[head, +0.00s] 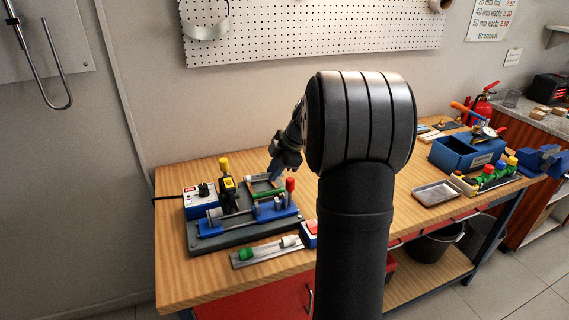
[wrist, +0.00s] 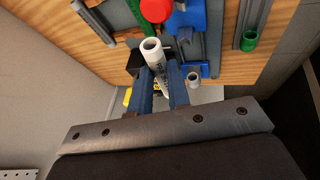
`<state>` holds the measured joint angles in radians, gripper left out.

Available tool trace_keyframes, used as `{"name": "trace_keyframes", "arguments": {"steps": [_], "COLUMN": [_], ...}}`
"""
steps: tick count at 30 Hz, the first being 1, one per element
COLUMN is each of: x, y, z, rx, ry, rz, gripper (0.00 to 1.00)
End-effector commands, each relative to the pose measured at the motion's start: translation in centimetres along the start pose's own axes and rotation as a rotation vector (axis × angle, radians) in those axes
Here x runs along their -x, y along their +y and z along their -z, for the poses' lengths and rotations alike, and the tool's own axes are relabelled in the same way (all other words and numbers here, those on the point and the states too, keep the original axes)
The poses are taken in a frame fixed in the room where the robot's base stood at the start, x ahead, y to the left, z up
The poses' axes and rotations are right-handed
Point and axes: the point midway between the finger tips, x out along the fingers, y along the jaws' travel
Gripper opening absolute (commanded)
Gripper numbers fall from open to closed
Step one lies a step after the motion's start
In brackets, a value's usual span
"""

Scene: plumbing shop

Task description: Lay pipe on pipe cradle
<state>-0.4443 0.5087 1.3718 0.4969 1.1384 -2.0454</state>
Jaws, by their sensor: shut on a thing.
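My gripper (wrist: 160,88) is shut on a pale grey pipe (wrist: 152,46) in the wrist view. The pipe's open end points up in that picture, and its lower part is between the two fingers. In the head view my gripper (head: 277,172) is over the back of the bench fixture, beside a green-edged tray (head: 268,194); the held pipe cannot be made out there. Blue supports (head: 211,228) stand on a dark base plate (head: 232,240); they look like the pipe cradle, though I cannot be sure. Red-topped blue parts (wrist: 187,22) show in the wrist view.
A yellow-and-black tool (head: 228,188) and a white-and-blue box (head: 198,200) stand left of my gripper. A plate with a green fitting (head: 246,254) lies in front. A metal tray (head: 437,193) and a blue toolbox (head: 466,153) are on the right.

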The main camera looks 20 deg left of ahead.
Motion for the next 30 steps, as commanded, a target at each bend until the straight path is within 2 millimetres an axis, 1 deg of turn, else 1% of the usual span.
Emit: {"name": "trace_keyframes", "arguments": {"steps": [3,9,14,30], "x": [-0.4,-0.8,-1.4,-4.7], "y": [-0.9,-1.5,-1.6,-2.7], "z": [0.1,0.1,-0.1,-1.5], "rx": [0.059,0.104,0.106,0.104], "ry": [0.017,0.030,0.031,0.030], "rz": [0.011,0.018,0.018,0.018], "gripper": [0.00,0.00,0.00,0.00]}}
